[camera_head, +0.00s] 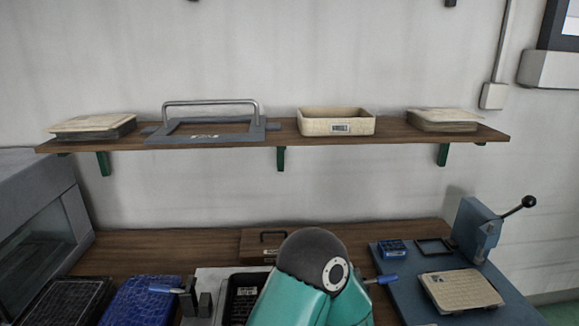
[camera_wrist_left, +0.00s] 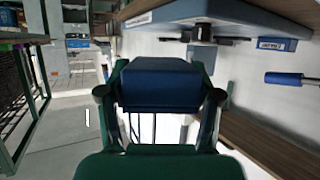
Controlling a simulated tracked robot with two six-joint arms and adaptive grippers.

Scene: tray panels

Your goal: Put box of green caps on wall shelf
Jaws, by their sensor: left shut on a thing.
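My left gripper (camera_wrist_left: 160,98) shows in the left wrist view, shut on a dark blue box (camera_wrist_left: 160,78), with one finger on each side of it. The inside of the box is hidden, so I cannot tell whether it holds green caps. The wall shelf (camera_head: 287,131) is a long brown board on green brackets in the head view. No green caps show clearly in the head view. One of my teal arms rises at the bottom centre there and hides part of the bench. My right gripper is not in view.
The shelf carries a left panel stack (camera_head: 93,126), a grey handled frame (camera_head: 205,136), a beige bin (camera_head: 336,124) and a right panel stack (camera_head: 443,121). Narrow bare gaps lie between them. Below, the bench (camera_head: 165,250) holds a blue lever press (camera_head: 478,232) and trays.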

